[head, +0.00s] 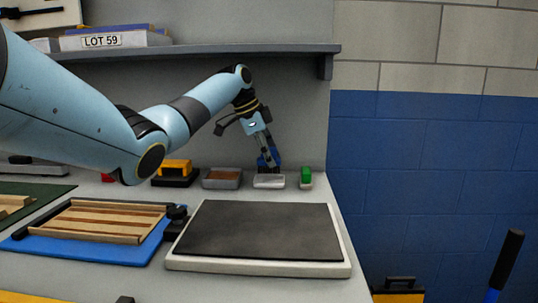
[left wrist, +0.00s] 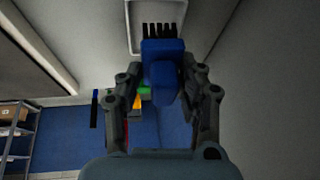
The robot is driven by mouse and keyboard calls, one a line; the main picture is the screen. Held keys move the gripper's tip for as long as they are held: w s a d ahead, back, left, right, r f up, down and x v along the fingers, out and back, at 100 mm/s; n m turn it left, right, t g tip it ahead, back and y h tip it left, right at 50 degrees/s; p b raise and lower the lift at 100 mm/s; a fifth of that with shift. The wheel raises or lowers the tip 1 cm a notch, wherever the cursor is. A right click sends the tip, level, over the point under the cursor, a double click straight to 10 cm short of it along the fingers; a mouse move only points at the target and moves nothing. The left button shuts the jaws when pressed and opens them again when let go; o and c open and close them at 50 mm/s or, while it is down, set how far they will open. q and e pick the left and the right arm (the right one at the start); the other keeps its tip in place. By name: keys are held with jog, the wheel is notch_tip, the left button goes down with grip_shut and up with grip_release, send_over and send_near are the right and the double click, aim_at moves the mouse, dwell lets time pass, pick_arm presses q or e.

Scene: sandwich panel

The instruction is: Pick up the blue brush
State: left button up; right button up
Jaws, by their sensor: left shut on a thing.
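The blue brush (left wrist: 163,75) has a blue body and dark bristles, and it sits between the fingers of my left gripper (left wrist: 165,95) in the left wrist view. My left gripper is shut on it. In the head view my left gripper (head: 267,150) points down at the back of the bench, with the blue brush (head: 268,160) at its fingertips just over a white tray (head: 269,181). I cannot tell whether the bristles touch the tray. My right gripper is not in view.
Beside the white tray are a brown-filled tray (head: 221,179) and a green object (head: 306,176). A yellow and black item (head: 175,172) stands further left. A grey shelf (head: 200,50) overhangs the back. A dark-topped panel (head: 262,232) and wooden frame (head: 100,220) lie in front.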

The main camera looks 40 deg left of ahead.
pick_arm(q)
jog(key=s+a+p, duration=0.3)
jog(key=s+p, duration=0.2)
jog(key=s, duration=0.1)
jog(key=s+a+p, duration=0.3)
jog(key=s+p, duration=0.3)
jog(key=s, duration=0.1)
jog(key=s+a+r+p, duration=0.1)
jog(key=s+a+p, duration=0.3)
jog(key=s+p, duration=0.1)
jog(key=shift+s+a+r, duration=0.1)
jog(key=shift+s, duration=0.8)
jog(key=s+a+p, duration=0.1)
jog(key=s, duration=0.1)
jog(key=s+a+p, duration=0.1)
jog(key=s+p, duration=0.1)
jog(key=s, duration=0.1)
jog(key=s+a+p, duration=0.1)
jog(key=s+p, duration=0.1)
jog(key=shift+s+a+f, duration=0.15)
jog(key=shift+a+f, duration=0.1)
jog(key=shift+a, duration=0.15)
jog(key=shift+s+a+f, duration=0.15)
jog(key=shift+s+a, duration=0.2)
jog(key=shift+s, duration=0.35)
jog(key=o, duration=0.6)
jog(key=shift+c, duration=0.2)
jog(key=c, duration=0.4)
